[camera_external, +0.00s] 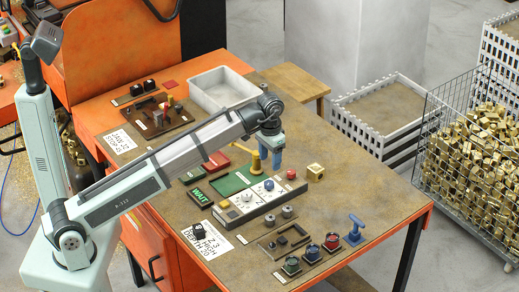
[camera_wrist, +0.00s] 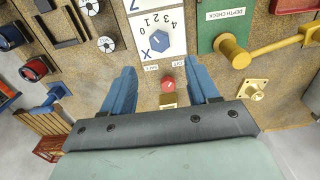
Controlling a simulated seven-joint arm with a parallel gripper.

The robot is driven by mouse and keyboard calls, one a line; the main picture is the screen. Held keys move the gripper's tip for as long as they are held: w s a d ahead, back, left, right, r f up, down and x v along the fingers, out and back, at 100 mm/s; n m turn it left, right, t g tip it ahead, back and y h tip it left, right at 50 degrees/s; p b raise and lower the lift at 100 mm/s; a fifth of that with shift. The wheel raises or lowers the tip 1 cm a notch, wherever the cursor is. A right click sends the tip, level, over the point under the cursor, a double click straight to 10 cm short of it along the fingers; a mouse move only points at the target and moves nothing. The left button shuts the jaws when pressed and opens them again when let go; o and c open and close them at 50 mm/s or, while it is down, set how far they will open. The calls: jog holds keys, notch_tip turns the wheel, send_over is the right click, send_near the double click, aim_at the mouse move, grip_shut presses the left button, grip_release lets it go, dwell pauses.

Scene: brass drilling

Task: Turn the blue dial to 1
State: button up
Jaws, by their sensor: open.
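The blue dial (camera_wrist: 158,41) is a small blue knob on a white plate with printed digits 0 to 4 and letters X and Z. In the wrist view it lies at top centre, beyond my fingertips. In the external view the dial (camera_external: 269,184) sits on the low control box, just below my gripper (camera_external: 270,170). In the wrist view my gripper (camera_wrist: 160,80) shows two blue fingers spread apart, with nothing held between them. The fingers appear above the box and apart from the dial. I cannot tell which digit the dial points at.
A red button (camera_wrist: 168,85) shows between the fingers in the wrist view. A yellow lever (camera_wrist: 240,52) stands on a green plate at the right. A brass block (camera_external: 315,172) lies right of the box. Red, green and blue knobs (camera_external: 312,252) line the table's front.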

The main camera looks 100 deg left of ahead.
jog(key=shift+r, duration=2.3)
